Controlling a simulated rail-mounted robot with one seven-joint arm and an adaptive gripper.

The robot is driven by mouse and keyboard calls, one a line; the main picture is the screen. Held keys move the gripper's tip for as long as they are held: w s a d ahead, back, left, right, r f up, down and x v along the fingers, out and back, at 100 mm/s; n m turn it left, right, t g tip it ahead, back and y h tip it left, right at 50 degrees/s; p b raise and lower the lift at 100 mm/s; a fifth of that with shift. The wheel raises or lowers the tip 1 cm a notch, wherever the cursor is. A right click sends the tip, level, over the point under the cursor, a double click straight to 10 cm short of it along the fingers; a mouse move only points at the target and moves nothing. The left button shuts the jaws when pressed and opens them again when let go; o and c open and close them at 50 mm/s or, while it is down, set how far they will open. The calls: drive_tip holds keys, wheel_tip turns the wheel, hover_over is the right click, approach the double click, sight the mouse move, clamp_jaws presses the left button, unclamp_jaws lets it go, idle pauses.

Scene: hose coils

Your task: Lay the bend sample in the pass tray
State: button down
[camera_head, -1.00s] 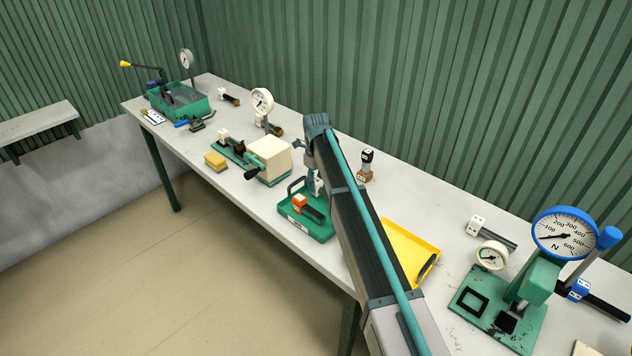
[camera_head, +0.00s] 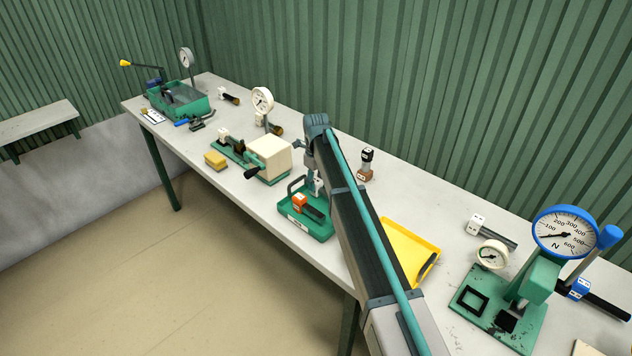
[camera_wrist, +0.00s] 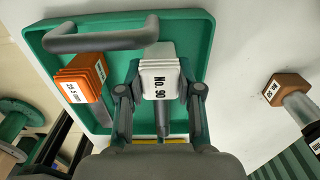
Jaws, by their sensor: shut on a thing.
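The green tray (camera_head: 322,236) with a grey handle stands on the bench in the head view. It fills much of the wrist view (camera_wrist: 205,22). My gripper (camera_wrist: 160,98) is shut on a sample with a white block marked "No. 90" (camera_wrist: 159,82) and a grey stem. The held sample is over the tray, right of an orange-ended piece (camera_wrist: 78,80) in the wrist view. I cannot tell whether the held sample touches the tray floor. In the head view my arm partly hides the gripper, and only a bit of the white block shows (camera_head: 318,187).
A yellow tray (camera_head: 424,252) lies right of my arm. A brown-ended piece (camera_head: 365,175) stands behind it and also shows in the wrist view (camera_wrist: 284,88). A cream box device (camera_head: 269,158) is left of the green tray. A blue dial gauge (camera_head: 566,233) stands at the right.

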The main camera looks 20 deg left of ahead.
drive_tip(key=shift+f, duration=0.35)
idle(0.3)
drive_tip(key=c, duration=0.7)
unclamp_jaws()
drive_tip(key=shift+r, duration=0.2)
drive_tip(key=shift+r+p, duration=1.6)
drive_tip(key=shift+r, duration=2.2)
drive_tip(key=shift+r, duration=0.15)
